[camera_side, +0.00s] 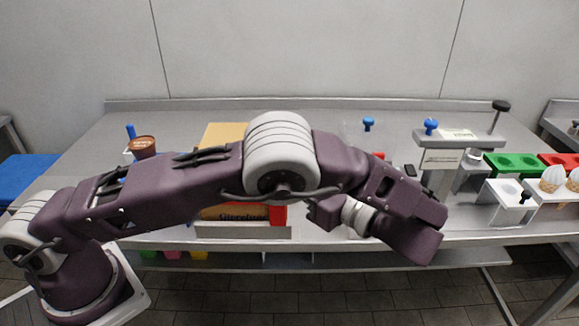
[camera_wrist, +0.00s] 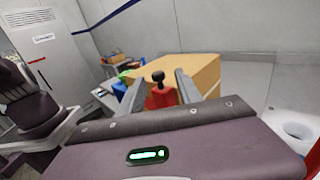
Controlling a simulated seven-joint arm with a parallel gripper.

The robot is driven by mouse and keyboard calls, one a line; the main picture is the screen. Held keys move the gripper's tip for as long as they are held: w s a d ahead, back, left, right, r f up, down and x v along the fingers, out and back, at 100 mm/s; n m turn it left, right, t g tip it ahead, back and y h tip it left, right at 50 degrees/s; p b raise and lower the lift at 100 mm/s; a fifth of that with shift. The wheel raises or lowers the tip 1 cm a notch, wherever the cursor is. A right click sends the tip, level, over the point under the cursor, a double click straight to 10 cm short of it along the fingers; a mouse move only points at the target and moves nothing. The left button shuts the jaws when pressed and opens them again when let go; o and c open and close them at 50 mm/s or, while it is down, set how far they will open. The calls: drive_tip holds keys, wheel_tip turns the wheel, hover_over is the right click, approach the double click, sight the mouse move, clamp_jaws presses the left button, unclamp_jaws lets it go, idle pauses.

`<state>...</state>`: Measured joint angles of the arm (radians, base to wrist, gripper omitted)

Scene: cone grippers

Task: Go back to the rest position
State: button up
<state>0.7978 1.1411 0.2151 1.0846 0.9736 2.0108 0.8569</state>
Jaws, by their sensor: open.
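My gripper (camera_wrist: 160,78) shows in the wrist view with its two grey fingers spread wide apart. A red piece with a black knob (camera_wrist: 160,92) shows between the fingers, and they do not close on it. In the side view my arm spans the middle of the picture and bends down at the right. My gripper's fingers are mostly hidden there behind the wrist. A tan box (camera_side: 222,134) stands behind my arm, partly covered by it; it also shows beyond the fingers in the wrist view (camera_wrist: 205,72).
A steel counter (camera_side: 400,111) runs along the wall. A brown tub (camera_side: 142,146) sits at left. The counter's back strip is mostly free.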

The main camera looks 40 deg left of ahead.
drive_tip(key=s+a+r+n+g+h, duration=0.1)
drive_tip(key=s+a+r+n+h, duration=0.65)
drive_tip(key=s+a+h, duration=0.3)
drive_tip(key=s+d+n+t+h, duration=0.4)
drive_tip(key=s+n+t+h, duration=0.2)
drive_tip(key=s+n, duration=0.4)
drive_tip(key=shift+s+d+r+t+h, duration=0.35)
drive_tip(key=shift+s+h, duration=0.4)
drive_tip(key=shift+s, duration=0.25)
drive_tip(key=shift+n, duration=0.25)
